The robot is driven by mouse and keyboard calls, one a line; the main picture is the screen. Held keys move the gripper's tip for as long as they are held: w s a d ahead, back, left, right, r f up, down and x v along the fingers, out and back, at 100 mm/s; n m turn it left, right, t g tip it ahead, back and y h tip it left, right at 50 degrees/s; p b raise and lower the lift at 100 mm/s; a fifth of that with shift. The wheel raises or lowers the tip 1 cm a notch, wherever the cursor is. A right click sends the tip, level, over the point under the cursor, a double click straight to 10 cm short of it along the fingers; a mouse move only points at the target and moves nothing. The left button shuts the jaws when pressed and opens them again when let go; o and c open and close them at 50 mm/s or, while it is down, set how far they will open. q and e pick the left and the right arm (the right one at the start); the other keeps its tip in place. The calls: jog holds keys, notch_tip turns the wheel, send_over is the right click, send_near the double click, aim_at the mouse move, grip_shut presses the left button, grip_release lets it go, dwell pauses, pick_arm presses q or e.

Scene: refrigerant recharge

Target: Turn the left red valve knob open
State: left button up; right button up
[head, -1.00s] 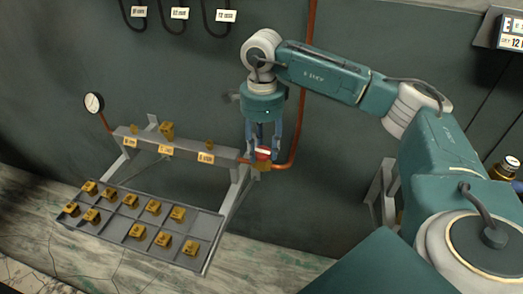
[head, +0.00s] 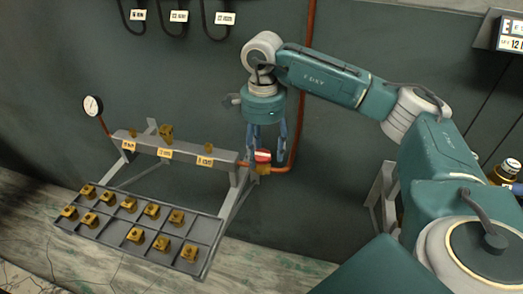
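The red valve knob (head: 262,156) sits on a brass body at the right end of the grey manifold bar, where the copper pipe joins. My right gripper (head: 265,150) points down with its blue fingers on either side of the knob. The fingers overlap the knob in this view, and I cannot tell whether they press on it. Only this one red knob shows. My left gripper is not in view.
The manifold bar (head: 180,149) carries several brass fittings and labels. A pressure gauge (head: 92,106) stands at its left. A grey divided tray (head: 208,232) of brass pieces lies in front. The copper pipe (head: 300,110) rises close behind the gripper.

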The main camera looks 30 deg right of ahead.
aim_at(264, 154)
jog(key=shift+w+r, duration=0.1)
jog(key=shift+r, duration=0.2)
notch_tip(264, 154, up, 11)
jog(key=shift+r, duration=0.2)
